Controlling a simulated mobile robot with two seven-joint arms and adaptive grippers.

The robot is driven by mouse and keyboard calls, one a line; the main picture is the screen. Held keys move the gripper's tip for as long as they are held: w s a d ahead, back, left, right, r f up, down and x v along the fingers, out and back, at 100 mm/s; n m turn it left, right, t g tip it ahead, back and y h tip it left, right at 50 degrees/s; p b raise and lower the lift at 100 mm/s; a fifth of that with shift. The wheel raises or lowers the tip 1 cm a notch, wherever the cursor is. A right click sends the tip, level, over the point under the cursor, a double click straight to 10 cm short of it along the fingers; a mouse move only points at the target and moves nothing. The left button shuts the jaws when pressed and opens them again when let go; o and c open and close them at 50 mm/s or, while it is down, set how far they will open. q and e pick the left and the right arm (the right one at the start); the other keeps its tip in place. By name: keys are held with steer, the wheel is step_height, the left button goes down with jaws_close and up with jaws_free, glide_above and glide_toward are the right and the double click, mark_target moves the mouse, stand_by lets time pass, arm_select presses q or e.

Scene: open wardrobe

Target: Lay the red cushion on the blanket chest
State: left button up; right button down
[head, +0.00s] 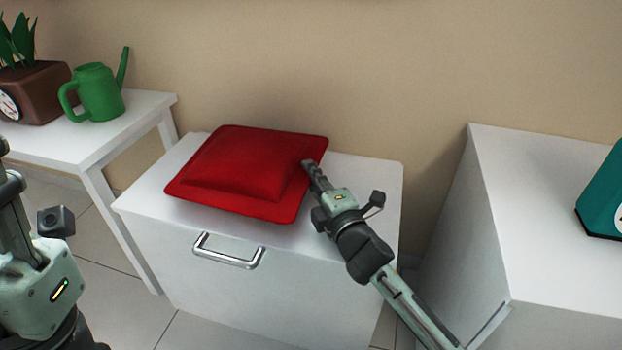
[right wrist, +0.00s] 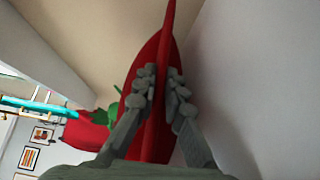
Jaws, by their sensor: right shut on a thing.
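The red cushion (head: 245,165) is flat and level over the top of the white blanket chest (head: 345,175) in the head view. Its front-left edge reaches near the chest's front edge. Whether its whole underside touches the chest top I cannot tell. My right gripper (head: 308,166) is shut on the cushion's right edge. In the right wrist view the cushion (right wrist: 150,95) runs between the two fingers of my right gripper (right wrist: 163,92), pinched on both sides. My left gripper shows only partly at the left edge of the head view, and its fingers are hidden.
A white side table (head: 150,105) at left holds a green watering can (head: 97,95) and a brown planter (head: 42,92). A white cabinet (head: 545,215) at right carries a teal object (head: 605,200). The chest has a metal handle (head: 228,255). Bare chest top shows right of the cushion.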

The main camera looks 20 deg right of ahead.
steer(key=shift+r, duration=0.15)
steer(key=shift+f, duration=0.25)
steer(key=c, duration=1.6)
jaws_free()
